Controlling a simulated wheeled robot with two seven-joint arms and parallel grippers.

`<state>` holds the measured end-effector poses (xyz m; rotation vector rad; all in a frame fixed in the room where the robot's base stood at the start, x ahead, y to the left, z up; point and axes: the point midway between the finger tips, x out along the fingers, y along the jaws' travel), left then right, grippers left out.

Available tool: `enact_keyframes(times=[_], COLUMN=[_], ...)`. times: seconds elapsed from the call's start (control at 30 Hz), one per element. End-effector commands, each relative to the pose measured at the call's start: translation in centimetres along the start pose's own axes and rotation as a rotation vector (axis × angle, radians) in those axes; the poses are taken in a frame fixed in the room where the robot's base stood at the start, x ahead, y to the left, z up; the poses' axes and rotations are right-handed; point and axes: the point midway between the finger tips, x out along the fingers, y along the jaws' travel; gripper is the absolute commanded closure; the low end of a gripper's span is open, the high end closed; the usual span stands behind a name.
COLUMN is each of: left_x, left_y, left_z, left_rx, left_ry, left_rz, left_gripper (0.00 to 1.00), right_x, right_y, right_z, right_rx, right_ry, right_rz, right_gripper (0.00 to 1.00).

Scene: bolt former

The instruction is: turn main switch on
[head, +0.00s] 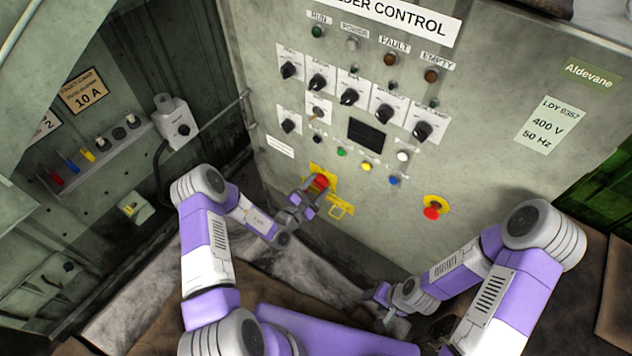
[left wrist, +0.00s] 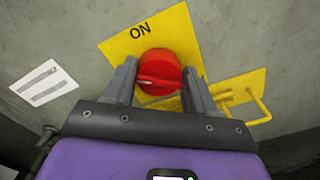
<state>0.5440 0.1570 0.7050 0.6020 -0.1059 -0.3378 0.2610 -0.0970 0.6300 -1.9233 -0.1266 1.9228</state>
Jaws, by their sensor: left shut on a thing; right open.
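The main switch is a red rotary knob (left wrist: 158,72) on a yellow plate (left wrist: 185,25) marked ON. In the head view the red knob (head: 320,182) sits low on the grey control panel. My left gripper (left wrist: 160,82) has its two fingers on either side of the knob and is shut on it. In the head view the left gripper (head: 308,192) partly covers the knob and plate. The knob's ridge lies roughly level in the left wrist view. My right gripper (head: 378,302) is open and empty, low in front of the panel, away from the switch.
A yellow hasp (head: 341,207) sticks out just right of the switch. A red emergency button (head: 432,213) on a yellow disc is further right. Several black selector knobs and coloured buttons fill the panel above. An open cabinet with fuses (head: 87,155) is at left.

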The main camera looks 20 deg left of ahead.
Motion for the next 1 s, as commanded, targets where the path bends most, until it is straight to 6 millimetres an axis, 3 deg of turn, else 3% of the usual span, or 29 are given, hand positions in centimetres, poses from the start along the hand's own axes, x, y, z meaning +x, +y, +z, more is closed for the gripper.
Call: enact_keyframes(times=[0.4, 1.0], left_x=[0.0, 0.0], left_y=[-0.2, -0.4], left_z=[0.1, -0.2], left_rx=[0.395, 0.868], left_ry=[-0.001, 0.002], left_rz=[-0.002, -0.001], left_gripper=[0.75, 0.75], right_x=[-2.7, -4.6], right_y=[-1.0, -1.7], right_z=[0.1, 0.2], right_rx=[0.0, 0.0], right_ry=[0.0, 0.0], right_rz=[0.0, 0.0], right_gripper=[0.48, 0.48])
